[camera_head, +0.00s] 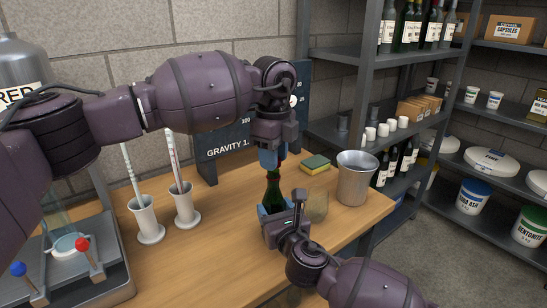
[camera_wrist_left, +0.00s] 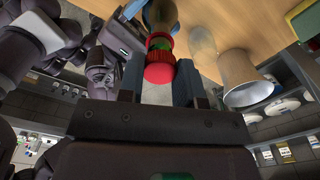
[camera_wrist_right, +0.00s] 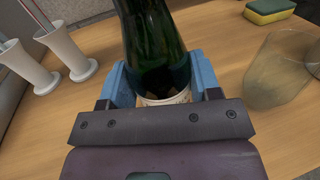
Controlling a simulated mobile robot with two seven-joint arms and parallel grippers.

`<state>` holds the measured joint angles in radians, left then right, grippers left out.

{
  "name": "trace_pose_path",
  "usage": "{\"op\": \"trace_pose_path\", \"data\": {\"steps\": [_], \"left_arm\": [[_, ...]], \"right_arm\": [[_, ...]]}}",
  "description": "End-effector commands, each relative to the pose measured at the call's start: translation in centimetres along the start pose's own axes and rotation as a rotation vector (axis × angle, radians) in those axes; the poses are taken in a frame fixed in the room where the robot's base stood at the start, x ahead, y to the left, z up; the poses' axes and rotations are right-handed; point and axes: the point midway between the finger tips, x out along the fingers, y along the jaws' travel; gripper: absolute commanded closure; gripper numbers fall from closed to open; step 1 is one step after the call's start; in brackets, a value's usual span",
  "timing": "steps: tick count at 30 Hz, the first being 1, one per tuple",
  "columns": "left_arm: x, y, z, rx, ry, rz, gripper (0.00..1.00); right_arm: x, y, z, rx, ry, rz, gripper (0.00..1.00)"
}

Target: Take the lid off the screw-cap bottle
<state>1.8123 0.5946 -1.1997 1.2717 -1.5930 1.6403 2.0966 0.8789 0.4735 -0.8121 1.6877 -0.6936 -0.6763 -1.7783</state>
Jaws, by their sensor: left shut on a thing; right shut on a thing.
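The green screw-cap bottle (camera_head: 273,188) stands upright near the table's front edge; its green glass fills the top of the right wrist view (camera_wrist_right: 155,45). My right gripper (camera_head: 277,218) is shut around its body, just above a pale label (camera_wrist_right: 165,99). My left gripper (camera_head: 270,157) comes from above and is shut on the red lid (camera_wrist_left: 159,73) at the bottle's top. A red-and-green band of the neck (camera_wrist_left: 158,43) shows just beyond the lid. I cannot tell whether the lid is loose from the neck. The bottle's lower part is hidden by my right gripper.
A clear glass (camera_head: 317,206) stands close right of the bottle, with a metal bucket (camera_head: 357,178) and a sponge (camera_head: 315,164) behind. Two white holders (camera_head: 148,219) (camera_head: 183,208) stand left. A grey device (camera_head: 75,270) is at front left. Shelves (camera_head: 365,75) rise behind.

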Motion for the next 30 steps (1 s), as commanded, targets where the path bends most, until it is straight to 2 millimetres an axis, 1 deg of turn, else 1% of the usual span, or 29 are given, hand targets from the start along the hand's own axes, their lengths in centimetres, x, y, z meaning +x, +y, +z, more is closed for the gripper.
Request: {"op": "trace_pose_path", "data": {"steps": [8, 11, 19, 22, 27, 28, 30], "left_arm": [[-0.1, 0.0, 0.0, 0.0, 0.0, 0.0, 0.96], [-0.7, 0.0, 0.0, 0.0, 0.0, -0.001, 0.96], [-3.6, 0.0, 0.0, 0.0, -0.001, -0.001, 0.96], [-4.0, 0.0, 0.0, 0.0, 0.0, 0.0, 0.96], [-4.0, 0.0, 0.0, 0.0, 0.0, 0.0, 0.96], [-4.0, 0.0, 0.0, 0.0, 0.0, 0.0, 0.96], [-4.0, 0.0, 0.0, 0.0, 0.0, 0.0, 0.96]], "right_arm": [[0.0, 0.0, -0.1, -0.001, 0.001, -0.001, 1.0], [0.0, 0.0, -0.1, -0.001, 0.001, -0.001, 1.0], [0.0, 0.0, -0.1, -0.001, 0.001, -0.001, 1.0], [0.0, 0.0, -0.1, -0.001, 0.001, -0.001, 1.0], [0.0, 0.0, -0.1, -0.001, 0.001, -0.001, 1.0], [0.0, 0.0, -0.1, -0.001, 0.001, -0.001, 0.4], [0.0, 0.0, -0.1, -0.001, 0.001, -0.001, 0.29]]}}
